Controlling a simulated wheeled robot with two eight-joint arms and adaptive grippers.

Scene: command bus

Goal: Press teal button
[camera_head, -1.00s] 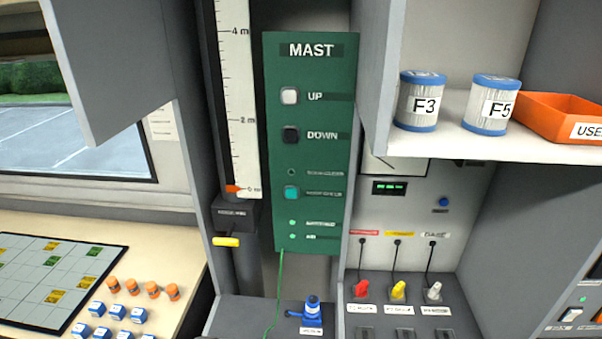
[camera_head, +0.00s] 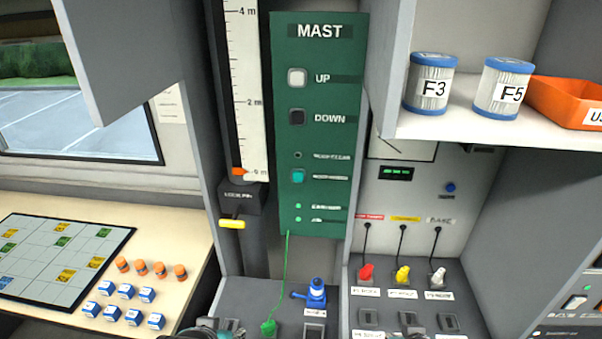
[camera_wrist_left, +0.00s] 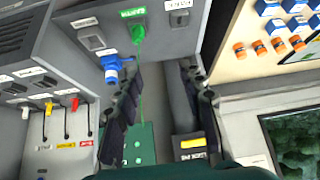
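The panel's lower part (camera_wrist_left: 140,150) also shows upside down in the left wrist view, where I cannot make out the teal button clearly. My left gripper (camera_wrist_left: 162,105) is open and empty, its dark fingers apart, with the panel beyond them and not touched. Slivers of my arms or grippers show at the head view's bottom edge; the right gripper's fingers cannot be made out.
A yellow handle (camera_head: 232,224) and a mast scale (camera_head: 243,90) stand left of the panel. Below are a blue valve (camera_head: 315,294) and a green plug (camera_head: 268,328) with its cable. An overhead cabinet juts out at upper left. A shelf (camera_head: 470,120) with filters is at right.

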